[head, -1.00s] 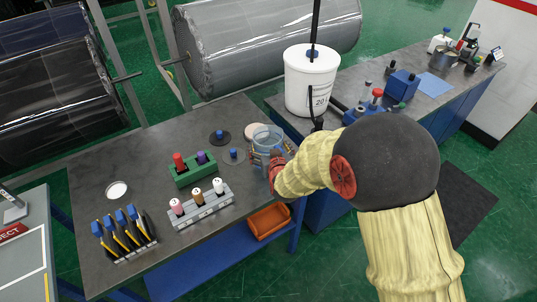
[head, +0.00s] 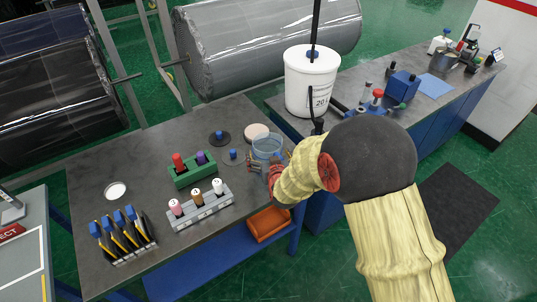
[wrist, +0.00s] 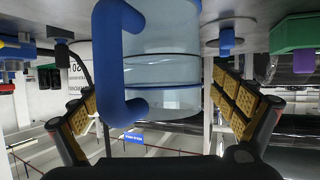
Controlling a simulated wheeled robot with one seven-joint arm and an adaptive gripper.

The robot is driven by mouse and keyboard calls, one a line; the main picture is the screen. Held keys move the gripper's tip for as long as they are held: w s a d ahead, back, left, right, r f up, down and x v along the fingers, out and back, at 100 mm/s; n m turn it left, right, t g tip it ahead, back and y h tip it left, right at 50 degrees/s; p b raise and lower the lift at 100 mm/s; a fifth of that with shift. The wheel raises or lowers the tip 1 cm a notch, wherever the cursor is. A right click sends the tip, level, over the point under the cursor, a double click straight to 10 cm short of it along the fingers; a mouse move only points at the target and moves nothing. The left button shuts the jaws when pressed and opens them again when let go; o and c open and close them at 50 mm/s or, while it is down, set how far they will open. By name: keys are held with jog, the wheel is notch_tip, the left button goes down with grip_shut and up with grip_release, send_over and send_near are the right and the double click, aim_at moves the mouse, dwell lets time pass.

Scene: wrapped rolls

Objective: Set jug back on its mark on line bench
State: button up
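The clear jug (head: 268,147) with a blue handle is at the line bench's right edge. In the wrist view the jug (wrist: 168,75) fills the upper middle, its handle (wrist: 108,65) towards me. My gripper (head: 266,166) has its yellow-padded fingers (wrist: 155,98) on either side of the jug, seemingly against its walls. I cannot tell whether the jug's base touches the bench (head: 150,155). A pale round disc (head: 256,131) lies just behind the jug. A white round spot (head: 116,190) lies at the bench's left. Which is the jug's mark is not clear.
Two discs with blue knobs (head: 219,138) (head: 234,155) lie left of the jug. A green block (head: 193,171), a grey rack of spools (head: 200,207) and a blue-handled tool rack (head: 126,234) stand nearer. A white bucket (head: 311,82) stands on the right bench.

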dwell(0.3)
jog(key=shift+r, duration=0.15)
jog(key=shift+s+r, duration=0.2)
jog(key=shift+s, duration=0.15)
jog(key=p+v, duration=0.2)
jog(key=v, duration=0.9)
jog(key=s+d+r+g, duration=0.3)
jog(key=s+d+r, duration=0.35)
jog(key=r, duration=0.45)
jog(key=s+d+r+g+h, duration=0.1)
jog(key=s+d+r, duration=0.1)
jog(key=s, duration=0.5)
jog(key=s+d+r+m+g, duration=0.1)
jog(key=s+d+r+g, duration=0.1)
jog(key=s+d, duration=0.3)
jog(key=s+d+r+m+g+h, duration=0.1)
jog(key=s+d+r, duration=0.2)
jog(key=s, duration=0.6)
jog(key=shift+d+g+h, duration=0.3)
jog(key=shift+d, duration=0.45)
